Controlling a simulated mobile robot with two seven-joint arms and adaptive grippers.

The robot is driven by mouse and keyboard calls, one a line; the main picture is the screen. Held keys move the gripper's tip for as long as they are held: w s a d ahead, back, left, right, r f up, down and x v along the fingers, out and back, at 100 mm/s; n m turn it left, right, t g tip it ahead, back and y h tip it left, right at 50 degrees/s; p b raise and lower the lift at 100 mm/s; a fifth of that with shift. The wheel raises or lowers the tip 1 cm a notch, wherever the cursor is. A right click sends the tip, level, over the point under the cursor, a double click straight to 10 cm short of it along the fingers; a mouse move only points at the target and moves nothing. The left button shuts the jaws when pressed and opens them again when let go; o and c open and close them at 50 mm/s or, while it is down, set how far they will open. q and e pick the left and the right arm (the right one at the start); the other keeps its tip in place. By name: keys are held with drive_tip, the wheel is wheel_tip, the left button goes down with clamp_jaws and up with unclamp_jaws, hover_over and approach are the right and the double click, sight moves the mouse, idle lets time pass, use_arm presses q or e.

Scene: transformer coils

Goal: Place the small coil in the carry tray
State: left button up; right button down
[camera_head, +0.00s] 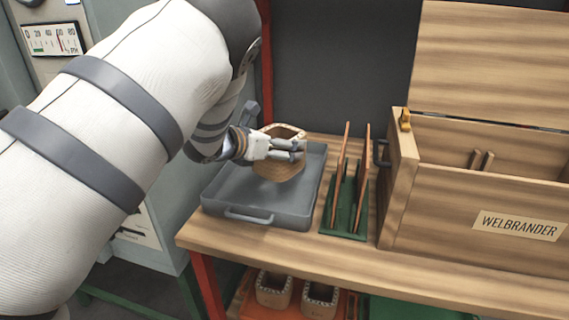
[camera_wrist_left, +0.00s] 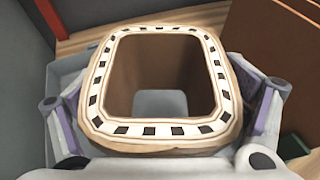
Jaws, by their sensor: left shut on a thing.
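The small coil (camera_head: 276,165) is a brown, hollow, rounded-square ring with a pale rim marked by dark squares. My left gripper (camera_head: 283,150) is shut on it, and the coil is upright. In the left wrist view the coil (camera_wrist_left: 117,131) fills the middle, with a finger on either side of it. The carry tray (camera_head: 244,214) is a grey, shallow tray with a front handle, at the left end of the bench. The coil is over the tray's far right part; whether its underside touches the tray floor I cannot tell. My right gripper is out of view.
A green rack (camera_head: 344,222) with upright brown boards stands just right of the tray. A large open wooden box (camera_head: 450,215) labelled WELBRANDER is further right. Two similar coils (camera_head: 273,291) sit below the wooden bench top (camera_head: 300,252). The tray's front left floor is clear.

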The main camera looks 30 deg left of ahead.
sight(261, 164)
use_arm(q)
drive_tip(key=w+f, duration=0.1)
drive_tip(key=f, duration=0.1)
drive_tip(key=w+f, duration=0.1)
drive_tip(key=shift+w+f, duration=0.2)
drive_tip(key=shift+f, duration=0.15)
wheel_tip(261, 164, down, 3)
drive_tip(key=shift+w+f+b, duration=0.15)
drive_tip(key=shift+b, duration=0.3)
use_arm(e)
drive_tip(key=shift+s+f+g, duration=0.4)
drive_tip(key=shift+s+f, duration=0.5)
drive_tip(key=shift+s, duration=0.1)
use_arm(q)
drive_tip(key=o, duration=1.4)
drive_tip(key=shift+o, duration=0.2)
drive_tip(key=p+v, duration=0.2)
drive_tip(key=v, duration=0.9)
drive_tip(key=shift+r, duration=0.3)
drive_tip(key=shift+s, duration=0.5)
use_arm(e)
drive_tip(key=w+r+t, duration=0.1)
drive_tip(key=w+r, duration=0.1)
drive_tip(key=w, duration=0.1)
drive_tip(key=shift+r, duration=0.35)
